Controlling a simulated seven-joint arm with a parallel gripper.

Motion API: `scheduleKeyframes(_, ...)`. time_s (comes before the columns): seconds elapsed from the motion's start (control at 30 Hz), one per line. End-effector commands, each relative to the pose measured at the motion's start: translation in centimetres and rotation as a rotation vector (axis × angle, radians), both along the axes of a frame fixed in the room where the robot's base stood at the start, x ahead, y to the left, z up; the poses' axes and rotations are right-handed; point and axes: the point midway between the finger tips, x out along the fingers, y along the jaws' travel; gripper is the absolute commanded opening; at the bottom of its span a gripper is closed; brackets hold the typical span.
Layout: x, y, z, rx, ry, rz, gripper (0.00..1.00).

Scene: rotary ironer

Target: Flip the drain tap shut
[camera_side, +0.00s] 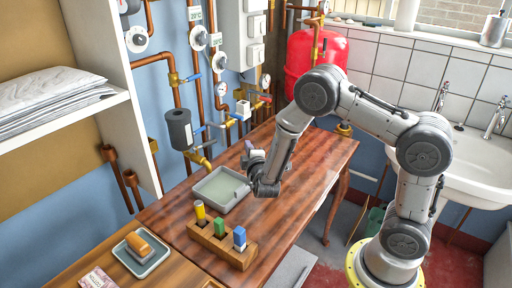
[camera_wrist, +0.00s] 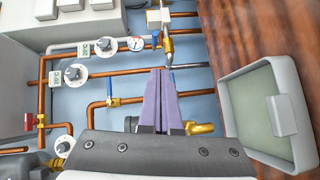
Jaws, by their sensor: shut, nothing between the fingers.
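A brass tap (camera_side: 199,158) sticks out from the pipework low on the blue wall, above the back of a grey tray (camera_side: 205,203).
Copper pipes with gauges and other blue levers (camera_wrist: 111,90) crowd the wall. A dark grey cylinder (camera_side: 179,129) hangs left of the tap. A wooden block with coloured pieces (camera_side: 222,244) stands at the table's front. The tabletop (camera_side: 310,160) right of my gripper is clear.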

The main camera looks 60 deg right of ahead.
Motion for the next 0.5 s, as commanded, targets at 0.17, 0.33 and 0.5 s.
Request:
scheduleKeyframes(0.17, -1.8, -1.0, 0.3, -0.001, -0.001, 0.0, 0.0)
scheduleKeyframes(0.33, -2.2, -1.3, 0.4, -0.001, -0.001, 0.0, 0.0)
scheduleKeyframes(0.5, -2.2, -1.3, 0.4, 0.0, 0.0, 0.0, 0.0)
